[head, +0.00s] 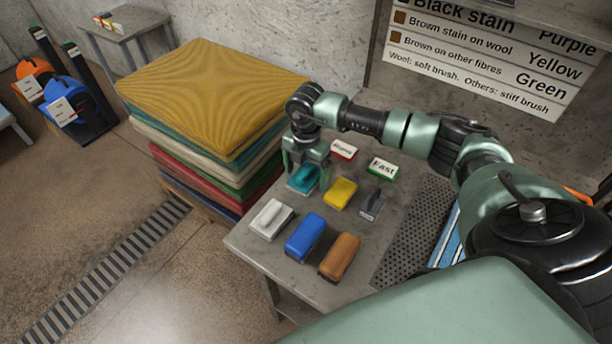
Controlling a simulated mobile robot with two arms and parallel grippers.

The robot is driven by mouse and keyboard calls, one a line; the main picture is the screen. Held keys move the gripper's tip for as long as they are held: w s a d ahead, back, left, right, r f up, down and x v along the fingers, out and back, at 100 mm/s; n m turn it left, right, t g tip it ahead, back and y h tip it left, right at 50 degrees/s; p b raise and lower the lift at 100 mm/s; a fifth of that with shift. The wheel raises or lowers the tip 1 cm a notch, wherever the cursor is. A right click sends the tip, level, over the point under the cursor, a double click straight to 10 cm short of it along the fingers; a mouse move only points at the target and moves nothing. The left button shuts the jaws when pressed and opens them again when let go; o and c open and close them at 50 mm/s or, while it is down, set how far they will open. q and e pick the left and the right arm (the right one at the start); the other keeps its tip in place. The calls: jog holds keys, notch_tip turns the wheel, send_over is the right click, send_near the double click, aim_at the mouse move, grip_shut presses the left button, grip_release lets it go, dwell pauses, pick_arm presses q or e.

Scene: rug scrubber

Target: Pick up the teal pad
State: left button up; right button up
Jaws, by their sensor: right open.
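The teal pad (303,181) lies on the grey table (256,249), in the back left of a group of pads and brushes. My right gripper (305,172) is open and points down right over the teal pad. Its fingers hide part of the pad's far side, and I cannot tell whether they touch it. My left gripper is not in view.
On the table stand a yellow pad (341,193), a grey brush (372,204), a white pad (271,219), a blue brush (305,237) and a brown brush (340,256). Cards labelled "Fast" (383,168) and another (343,150) stand behind. Stacked rugs (210,90) rise left.

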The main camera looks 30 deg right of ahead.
aim_at(306, 170)
jog(key=c, duration=1.3)
jog(key=shift+c, duration=0.9)
jog(key=shift+w+r, duration=0.1)
notch_tip(306, 170, up, 20)
jog(key=b, duration=0.4)
